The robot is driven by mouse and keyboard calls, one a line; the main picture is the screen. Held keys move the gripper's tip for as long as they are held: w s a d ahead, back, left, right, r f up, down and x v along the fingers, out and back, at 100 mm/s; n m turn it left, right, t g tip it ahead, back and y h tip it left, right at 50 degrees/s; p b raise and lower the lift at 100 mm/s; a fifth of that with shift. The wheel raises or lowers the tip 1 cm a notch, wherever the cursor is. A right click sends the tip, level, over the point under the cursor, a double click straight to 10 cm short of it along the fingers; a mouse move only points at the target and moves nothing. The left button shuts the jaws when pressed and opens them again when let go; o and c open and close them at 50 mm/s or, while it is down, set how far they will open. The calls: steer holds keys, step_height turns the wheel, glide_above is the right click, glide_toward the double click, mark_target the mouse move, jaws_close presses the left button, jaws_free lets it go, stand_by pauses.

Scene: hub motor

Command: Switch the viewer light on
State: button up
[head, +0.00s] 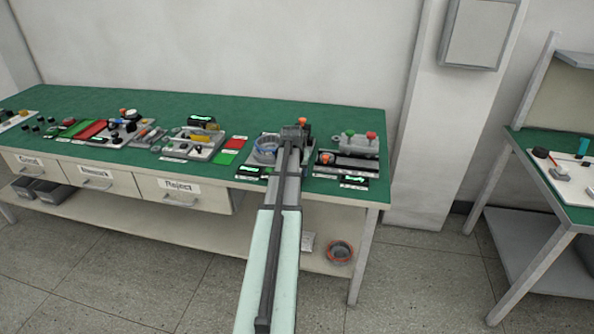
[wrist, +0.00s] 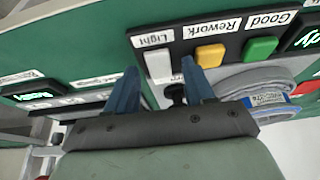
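In the wrist view a white rocker-like switch (wrist: 158,66) sits on a black panel strip beside an upside-down label (wrist: 153,40) reading "Light". My gripper (wrist: 158,72) is open, its two blue fingers apart and empty. The switch shows between the fingertips, nearer the right one; I cannot tell whether anything touches it. In the head view my gripper (head: 295,132) is over the right part of the green bench, and my arm hides much of the station below it. The switch cannot be made out there.
On the same strip are a yellow button (wrist: 210,54) labelled "Rework" and a green button (wrist: 259,48) labelled "Good". A grey ring-shaped part (wrist: 258,82) and a black knob (wrist: 176,93) are close to the right finger. A box with red and green buttons (head: 352,145) stands right of my arm.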

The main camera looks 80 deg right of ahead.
jaws_close()
steer(key=shift+d+r+y, duration=0.1)
steer(key=shift+d+y, duration=0.35)
steer(key=shift+y, duration=0.25)
steer(key=shift+d+y, duration=0.1)
steer(key=shift+y, duration=0.8)
steer(key=shift+o, duration=0.2)
jaws_free()
